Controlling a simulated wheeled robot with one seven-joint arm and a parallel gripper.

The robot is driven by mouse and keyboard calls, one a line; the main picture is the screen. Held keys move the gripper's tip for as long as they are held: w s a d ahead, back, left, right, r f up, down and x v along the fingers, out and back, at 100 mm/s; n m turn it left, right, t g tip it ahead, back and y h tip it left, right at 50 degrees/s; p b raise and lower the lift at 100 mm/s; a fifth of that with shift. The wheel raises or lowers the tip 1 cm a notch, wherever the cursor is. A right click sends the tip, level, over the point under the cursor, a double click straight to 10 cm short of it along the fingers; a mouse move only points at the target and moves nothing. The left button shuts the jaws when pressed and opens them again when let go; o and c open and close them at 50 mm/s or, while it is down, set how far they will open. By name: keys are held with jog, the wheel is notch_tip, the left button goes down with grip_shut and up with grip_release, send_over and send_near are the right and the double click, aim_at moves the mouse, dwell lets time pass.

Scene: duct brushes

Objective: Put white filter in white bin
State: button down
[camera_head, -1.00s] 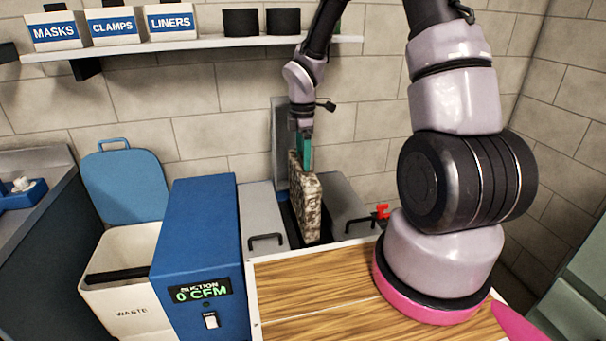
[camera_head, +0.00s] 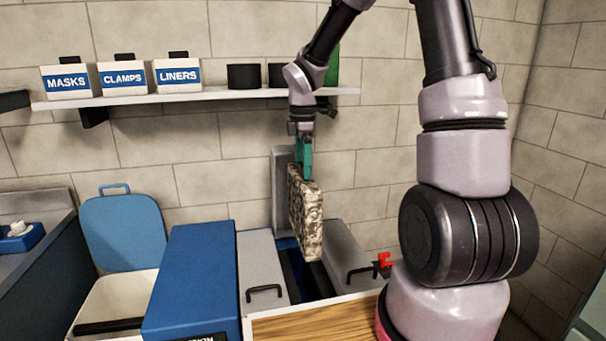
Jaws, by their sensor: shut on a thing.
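My gripper (camera_head: 304,170) is shut on the top edge of the filter (camera_head: 307,218). The filter is a flat square panel, whitish but mottled with brown and grey dirt. It hangs upright above the dark opening (camera_head: 293,262) between two grey panels with black handles; its lower end is near the opening, and I cannot tell if it is fully clear of it. The white bin (camera_head: 115,300) stands at the lower left with its blue lid (camera_head: 122,232) open and tilted back against the wall. A black bar lies across the bin's mouth.
A blue box (camera_head: 192,280) stands between the bin and the opening. A wooden worktop (camera_head: 320,322) is in front. A red part (camera_head: 384,261) sits right of the opening. Above, a shelf (camera_head: 190,98) holds labelled boxes and black cylinders.

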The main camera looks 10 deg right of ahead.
notch_tip(320, 180, up, 16)
dwell(1.1)
jog(key=shift+s, duration=0.1)
